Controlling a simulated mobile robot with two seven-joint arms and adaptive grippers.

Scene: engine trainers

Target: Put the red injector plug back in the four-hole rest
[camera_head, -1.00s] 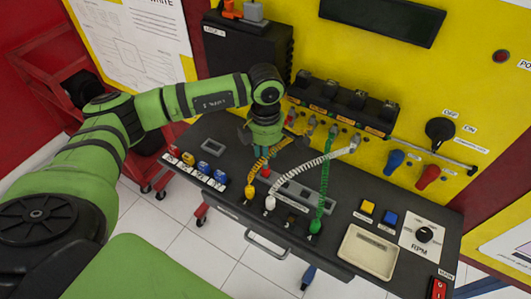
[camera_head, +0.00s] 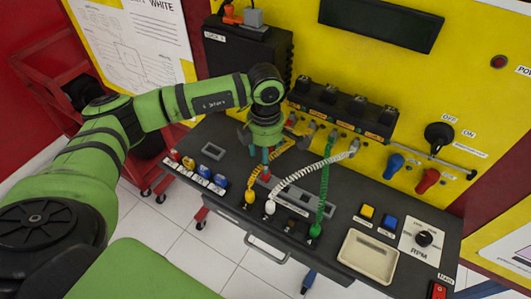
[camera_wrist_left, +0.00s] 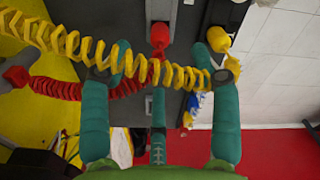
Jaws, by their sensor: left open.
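The red injector plug (camera_head: 265,174) stands at the left end of a long grey plate (camera_head: 325,207) on the dark console. It also shows in the left wrist view (camera_wrist_left: 160,36), against the grey plate (camera_wrist_left: 158,8). I cannot tell whether it is seated in a hole. I cannot clearly make out the four-hole rest's holes. My left gripper (camera_head: 266,152) is open above the red plug. In the left wrist view, its teal fingers (camera_wrist_left: 160,75) are spread, with the red plug beyond them and apart. The red coiled cord (camera_wrist_left: 60,87) runs to the left.
A yellow coiled cord (camera_wrist_left: 65,42) crosses the fingers, leading toward the yellow plug (camera_wrist_left: 219,40). White (camera_head: 270,207) and green (camera_head: 315,230) plugs stand nearby with their cords. Small coloured parts (camera_head: 205,170) sit on the left. A beige tray (camera_head: 368,255) lies to the right.

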